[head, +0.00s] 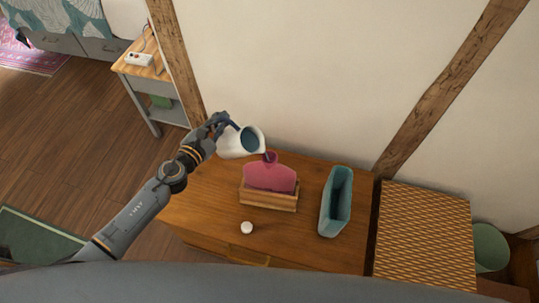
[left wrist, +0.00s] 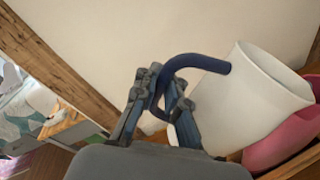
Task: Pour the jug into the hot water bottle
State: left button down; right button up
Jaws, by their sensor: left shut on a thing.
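My left gripper (head: 217,121) is shut on the dark blue handle of the white jug (head: 231,147). The jug is tilted to the right, its mouth close to the neck of the pink hot water bottle (head: 268,178). The bottle stands upright in a wooden holder (head: 267,201) on the wooden cabinet top. In the left wrist view, the gripper (left wrist: 165,101) grips the handle, and the jug (left wrist: 245,105) leans over the pink bottle (left wrist: 283,143). I cannot tell whether water is flowing. My right gripper is not in view.
A small white round cap (head: 247,228) lies in front of the holder. A teal open container (head: 328,214) stands to the right on the cabinet (head: 200,205). A woven-topped box (head: 425,230) is beside the cabinet. The wall is close behind.

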pick_arm(q)
jog(key=shift+s+d+r+m+p, duration=0.1)
jog(key=shift+d+r+m+p, duration=0.15)
jog(key=shift+r+m+p, duration=0.3)
jog(key=shift+s+d+r+m+p, duration=0.1)
jog(key=shift+d+r+m+p, duration=0.2)
jog(key=shift+r+p, duration=0.25)
jog(key=shift+s+d+r+m+p, duration=0.1)
jog(key=shift+d+r+m+p, duration=0.15)
jog(key=shift+r+m+p, duration=0.3)
dwell(1.9)
jog(key=shift+s+d+r+m+t+y+p, duration=0.15)
jog(key=shift+s+d+r+m+p, duration=0.1)
jog(key=shift+d+r+m+p, duration=0.3)
jog(key=shift+s+d+r+m+t+y+p, duration=0.2)
jog(key=shift+d+r+m+p, duration=0.15)
jog(key=shift+r+m+p, duration=0.3)
dwell(3.2)
